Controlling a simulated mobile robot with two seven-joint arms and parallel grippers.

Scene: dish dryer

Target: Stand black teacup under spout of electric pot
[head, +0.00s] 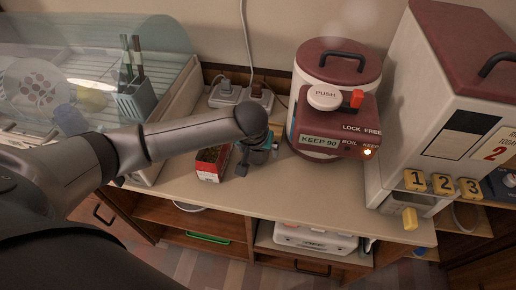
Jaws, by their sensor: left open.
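The electric pot (318,141) stands upright on the counter, right of centre. It has a white body, a dark red lid and a red front head with a "PUSH" button; its spout cannot be made out under the head. My left arm reaches in from the left. My left gripper (257,156) points down at the counter just left of the pot, apart from it, and is open. I cannot clearly make out the black teacup; dark shapes at the gripper could be fingers or part of a cup. My right gripper is not in view.
A small red box (212,162) stands just left of the gripper. A dish dryer (178,98) fills the left back. A tall white and dark red dispenser (437,85) stands at right. Power plugs (240,95) and cords lie behind. The counter (290,197) is clear in front of the pot.

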